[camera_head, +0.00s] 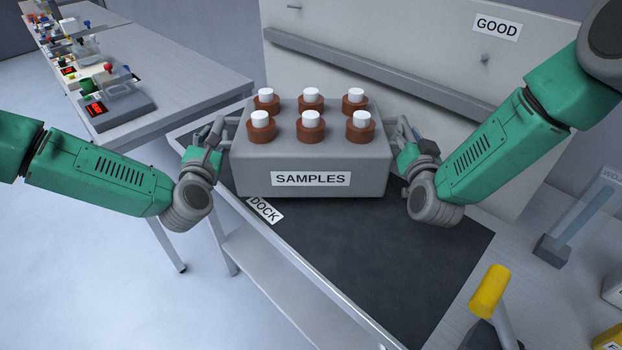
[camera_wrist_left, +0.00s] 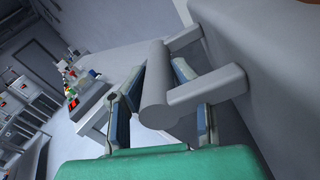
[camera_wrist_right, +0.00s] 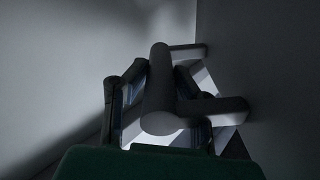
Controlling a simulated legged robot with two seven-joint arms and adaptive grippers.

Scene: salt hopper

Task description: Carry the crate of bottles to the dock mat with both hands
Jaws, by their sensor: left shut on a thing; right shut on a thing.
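The grey crate (camera_head: 312,172) labelled SAMPLES holds several brown bottles with white caps (camera_head: 310,122). It appears upright over the far part of the dark dock mat (camera_head: 375,255), whose DOCK label (camera_head: 265,209) shows at the left edge. I cannot tell whether the crate touches the mat. My left gripper (camera_head: 218,138) is shut on the crate's left handle; the handle bar (camera_wrist_left: 156,88) sits between the fingers in the left wrist view. My right gripper (camera_head: 404,137) is shut on the right handle; its bar (camera_wrist_right: 160,90) shows between the fingers in the right wrist view.
A board with a GOOD sign (camera_head: 497,26) and a grey rail (camera_head: 370,77) stands behind the crate. A side table (camera_head: 180,75) with devices is at the left. A yellow-topped lever (camera_head: 488,292) stands at the front right. The mat's near part is clear.

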